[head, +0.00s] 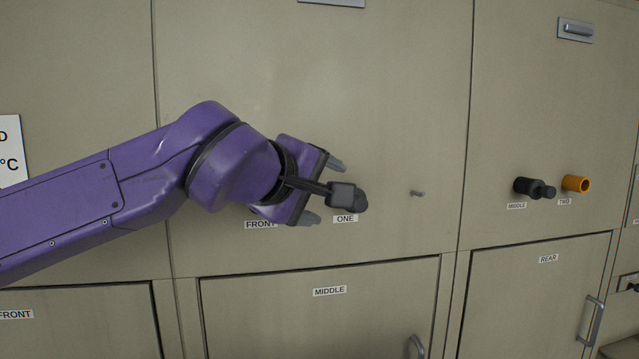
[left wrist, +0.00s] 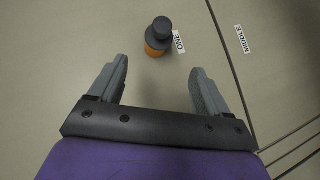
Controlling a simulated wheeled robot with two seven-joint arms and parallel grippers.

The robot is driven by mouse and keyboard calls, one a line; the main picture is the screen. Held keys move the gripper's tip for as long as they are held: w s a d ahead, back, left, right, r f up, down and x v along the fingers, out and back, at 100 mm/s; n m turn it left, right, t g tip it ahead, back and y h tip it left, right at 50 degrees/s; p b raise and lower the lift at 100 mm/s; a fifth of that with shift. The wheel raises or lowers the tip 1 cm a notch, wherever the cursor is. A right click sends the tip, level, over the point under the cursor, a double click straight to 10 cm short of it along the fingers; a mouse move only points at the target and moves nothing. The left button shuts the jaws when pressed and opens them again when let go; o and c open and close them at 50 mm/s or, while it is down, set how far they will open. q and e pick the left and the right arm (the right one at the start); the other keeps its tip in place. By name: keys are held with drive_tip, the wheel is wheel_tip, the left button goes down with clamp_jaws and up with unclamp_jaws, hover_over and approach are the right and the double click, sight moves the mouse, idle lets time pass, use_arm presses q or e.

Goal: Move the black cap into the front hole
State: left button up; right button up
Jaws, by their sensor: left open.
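The black cap (left wrist: 161,28) sits on an orange socket (left wrist: 154,51) beside the ONE label in the left wrist view. In the head view, a dark rounded shape (head: 362,201) above the ONE label looks like this cap, partly covered by my gripper's hardware. My left gripper (head: 328,193) is open and faces the panel. In the left wrist view its fingers (left wrist: 158,66) are spread, with the cap beyond their tips, apart from them. The spot above the FRONT label (head: 260,224) is hidden by my gripper, so the front hole does not show. My right gripper is not in view.
At the right, a second black cap-like part (head: 530,187) is above a MIDDLE label, next to an open orange socket (head: 575,183) at TWO. Door handles (head: 593,322) protrude below.

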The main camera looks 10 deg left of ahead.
sight(363, 207)
use_arm(q)
drive_tip(key=p+x, duration=0.1)
drive_tip(key=x, duration=0.2)
drive_tip(key=p+x, duration=0.1)
drive_tip(key=x, duration=0.2)
drive_tip(key=p+x, duration=0.1)
drive_tip(key=x, duration=0.2)
drive_tip(key=shift+w+d+r, duration=0.2)
drive_tip(key=shift+w+d, duration=0.05)
drive_tip(key=shift+w, duration=0.15)
drive_tip(key=shift+w+d+f, duration=0.1)
drive_tip(key=shift+w+f, duration=0.15)
drive_tip(key=shift+w, duration=0.1)
drive_tip(key=c, duration=1.1)
drive_tip(key=shift+s+d+b, duration=0.15)
drive_tip(key=shift+s+d, duration=0.1)
drive_tip(key=shift+s, duration=0.55)
drive_tip(key=shift+s+d+b, duration=0.1)
drive_tip(key=shift+s+d, duration=0.15)
drive_tip(key=shift+s, duration=0.6)
drive_tip(key=shift+s+d+b, duration=0.15)
drive_tip(key=shift+s+d, duration=0.1)
drive_tip(key=shift+s, duration=0.55)
